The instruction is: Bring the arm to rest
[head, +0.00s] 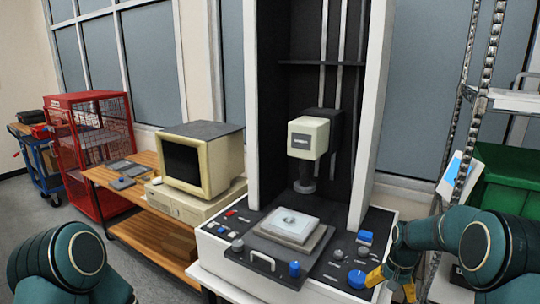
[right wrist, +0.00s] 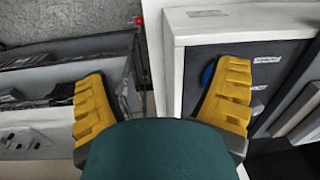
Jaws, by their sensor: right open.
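My right arm (head: 450,235) comes in from the right in the head view, bent, with its yellow-fingered right gripper (head: 393,284) low beside the front right corner of the measuring machine (head: 230,264). In the right wrist view the right gripper (right wrist: 164,105) has its two yellow fingers wide apart with nothing between them. Behind the fingers are the white edge and dark panel of the machine (right wrist: 240,38). My left arm (head: 65,262) shows only as a dark green link at the bottom left; its gripper is out of view.
The machine's panel holds blue knobs (head: 357,279), a handle (head: 262,260) and a plate with a part (head: 290,224). A computer monitor (head: 204,160) stands on a wooden desk (head: 125,185). A red cage (head: 90,140) is at left. A rack with a green bin (head: 505,180) is at right.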

